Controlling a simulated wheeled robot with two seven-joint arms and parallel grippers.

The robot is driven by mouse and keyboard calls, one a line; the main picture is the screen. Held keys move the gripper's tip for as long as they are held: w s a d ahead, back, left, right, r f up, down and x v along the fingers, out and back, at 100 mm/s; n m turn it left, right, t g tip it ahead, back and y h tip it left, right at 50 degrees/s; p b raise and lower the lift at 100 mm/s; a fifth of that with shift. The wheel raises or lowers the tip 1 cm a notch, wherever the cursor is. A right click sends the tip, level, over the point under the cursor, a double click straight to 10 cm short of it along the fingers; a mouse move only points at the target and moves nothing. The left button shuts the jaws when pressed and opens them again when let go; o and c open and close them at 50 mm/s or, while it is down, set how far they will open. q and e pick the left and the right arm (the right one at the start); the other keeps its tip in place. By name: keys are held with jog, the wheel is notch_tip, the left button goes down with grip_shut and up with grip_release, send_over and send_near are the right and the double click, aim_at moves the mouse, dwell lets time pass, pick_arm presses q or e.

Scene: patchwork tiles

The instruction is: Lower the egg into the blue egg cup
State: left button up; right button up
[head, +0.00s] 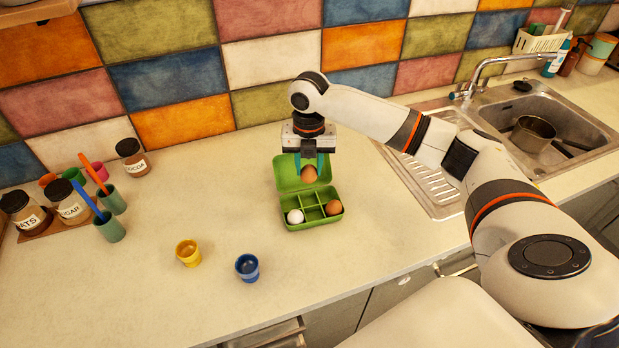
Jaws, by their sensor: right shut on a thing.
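The blue egg cup (247,267) stands upright on the counter near its front edge, left of the egg box, and looks empty. My right gripper (309,168) points down over the open green egg box (291,224) and is shut on a brown egg (309,174). That egg shows in front of the raised lid, above the compartments. A white egg (295,216) sits in the front left compartment and another brown egg (333,208) in the right part of the box. My left gripper is not in view.
A yellow egg cup (188,253) stands left of the blue one. Jars (131,158) and tumblers (110,228) stand at the left by the wall. A sink (545,120) with a pot is at the right. The counter between egg box and blue cup is clear.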

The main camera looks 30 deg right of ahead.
jog(key=s+a+r+p, duration=0.3)
jog(key=a+r+p, duration=0.25)
jog(key=p, duration=0.45)
jog(key=s+a+f, duration=0.2)
jog(key=a, duration=0.6)
jog(key=s+a+f, duration=0.3)
jog(key=a, duration=0.5)
jog(key=shift+s+a, duration=0.2)
jog(key=shift+s, duration=0.15)
jog(key=shift+f+b, duration=0.7)
jog(key=shift+f, duration=0.45)
jog(key=shift+f+b, duration=1.15)
jog(key=shift+f, duration=1.1)
dwell(0.3)
jog(key=o, duration=1.1)
jog(key=shift+c, duration=0.2)
